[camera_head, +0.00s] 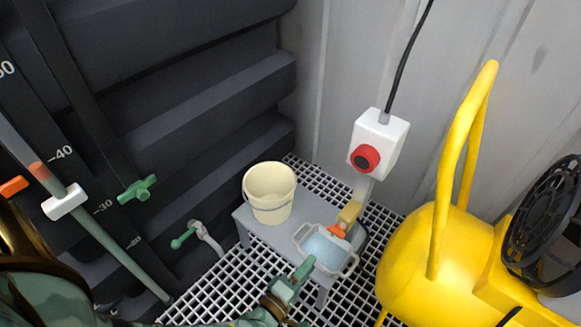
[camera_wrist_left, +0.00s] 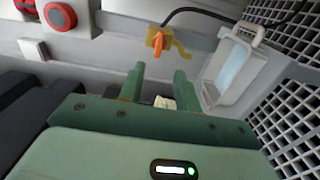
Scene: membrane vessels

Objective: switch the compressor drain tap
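The compressor (camera_head: 425,255) is a yellow tank with a tall handle at the right of the head view. Its drain tap is a brass body (camera_head: 349,213) with an orange lever (camera_head: 337,231), low on the tank's left side above a tray. In the left wrist view the orange lever (camera_wrist_left: 158,44) hangs below the brass body (camera_wrist_left: 155,36), just beyond the fingertips. My left gripper (camera_head: 303,269) is in front of the tap, apart from it. In the left wrist view its two fingers (camera_wrist_left: 158,80) stand apart with nothing gripped. My right gripper does not show.
A grey tray with water (camera_head: 348,269) sits on a low grey stand (camera_head: 250,227) with a cream bucket (camera_head: 270,195). A white box with a red button (camera_head: 380,143) is above. Green-handled valves (camera_head: 137,189) and a gauge tube (camera_head: 110,240) are left. The floor is grating.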

